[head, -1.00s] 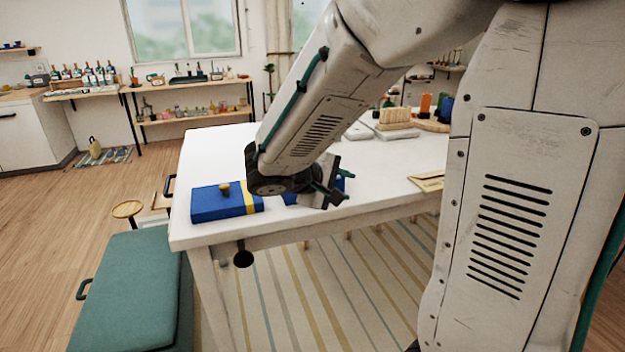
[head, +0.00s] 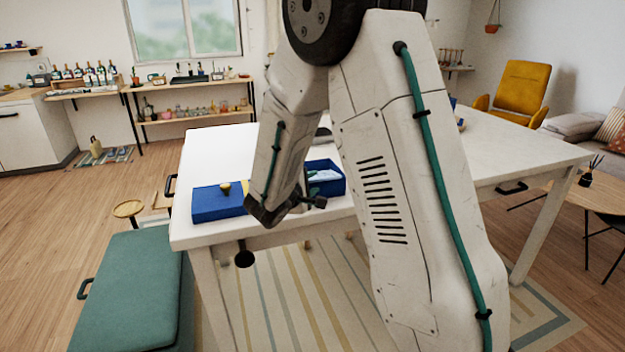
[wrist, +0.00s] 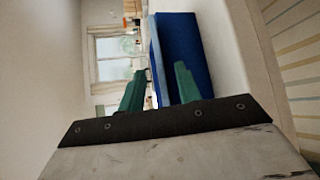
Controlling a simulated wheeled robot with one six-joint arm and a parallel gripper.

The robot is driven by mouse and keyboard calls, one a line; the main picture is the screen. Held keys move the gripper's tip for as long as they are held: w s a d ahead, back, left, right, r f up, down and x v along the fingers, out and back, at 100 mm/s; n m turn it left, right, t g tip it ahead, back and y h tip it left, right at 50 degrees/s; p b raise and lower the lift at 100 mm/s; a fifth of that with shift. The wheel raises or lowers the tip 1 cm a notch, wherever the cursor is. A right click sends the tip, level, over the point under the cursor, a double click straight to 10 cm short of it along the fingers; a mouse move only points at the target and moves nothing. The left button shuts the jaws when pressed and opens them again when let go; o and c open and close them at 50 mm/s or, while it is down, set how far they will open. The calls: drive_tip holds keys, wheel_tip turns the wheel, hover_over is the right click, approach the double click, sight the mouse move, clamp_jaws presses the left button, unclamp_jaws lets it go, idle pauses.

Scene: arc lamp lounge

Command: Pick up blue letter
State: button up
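An open dark blue box (head: 334,187) stands on the white table in the head view, partly behind my arm. A pale bluish flat piece (head: 325,175) lies in it; I cannot tell for sure whether it is the blue letter. My gripper (wrist: 160,68) is open, its two green fingers apart with nothing visibly held. Beyond the fingers, the wrist view shows a long blue wall (wrist: 180,50) with a lighter blue strip along its left edge. In the head view my wrist hangs just left of the open box, and the fingertips are hard to make out.
A green bench (head: 130,290) stands at the front left. A yellow chair (head: 522,88) stands beyond the table.

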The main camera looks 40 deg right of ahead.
drive_tip(key=shift+x, duration=0.9)
clamp_jaws()
